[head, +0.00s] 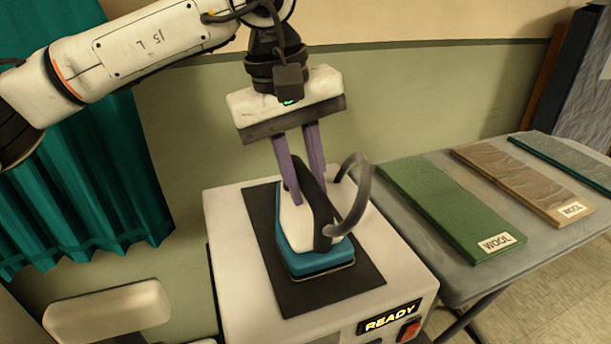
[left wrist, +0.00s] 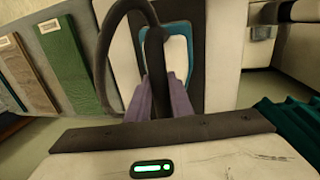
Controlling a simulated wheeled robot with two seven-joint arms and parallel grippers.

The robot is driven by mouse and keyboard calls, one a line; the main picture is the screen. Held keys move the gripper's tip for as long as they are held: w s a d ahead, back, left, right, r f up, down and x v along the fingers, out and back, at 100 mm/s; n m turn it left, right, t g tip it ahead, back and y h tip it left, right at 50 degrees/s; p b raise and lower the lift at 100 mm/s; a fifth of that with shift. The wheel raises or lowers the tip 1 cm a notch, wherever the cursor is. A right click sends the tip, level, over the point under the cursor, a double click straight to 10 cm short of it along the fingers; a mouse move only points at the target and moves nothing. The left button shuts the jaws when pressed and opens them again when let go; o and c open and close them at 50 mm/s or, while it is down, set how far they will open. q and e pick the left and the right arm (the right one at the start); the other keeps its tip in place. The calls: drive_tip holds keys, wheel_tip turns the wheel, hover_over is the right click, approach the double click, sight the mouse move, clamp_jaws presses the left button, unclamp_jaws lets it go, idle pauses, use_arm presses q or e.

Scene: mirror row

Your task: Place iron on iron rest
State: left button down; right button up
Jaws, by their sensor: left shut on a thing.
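The iron (head: 315,240) is white and teal with a dark handle and a thick dark cord loop. In the head view it is upright over the dark mat of the iron rest (head: 355,289), a pale box with a lit READY sign. I cannot tell whether its sole touches the mat. My left gripper (head: 305,193) points down with its purple fingers shut on the iron's handle. In the left wrist view the fingers (left wrist: 168,98) straddle the handle, and part of the iron (left wrist: 178,55) shows beyond them. My right gripper is not in view.
A grey folding table (head: 440,262) stands to the right with a green WOOL board (head: 450,210), a brown WOOL board (head: 525,182) and a teal board (head: 570,160). A teal curtain (head: 100,170) hangs at the left. A pale padded piece (head: 107,310) is at the lower left.

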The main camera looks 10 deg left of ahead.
use_arm(q)
drive_tip(key=c, duration=1.6)
unclamp_jaws()
drive_tip(key=shift+o, duration=0.2)
wheel_tip(320, 180, up, 12)
drive_tip(key=s+a+p, duration=0.1)
drive_tip(key=a, duration=0.1)
drive_tip(key=shift+s, duration=0.25)
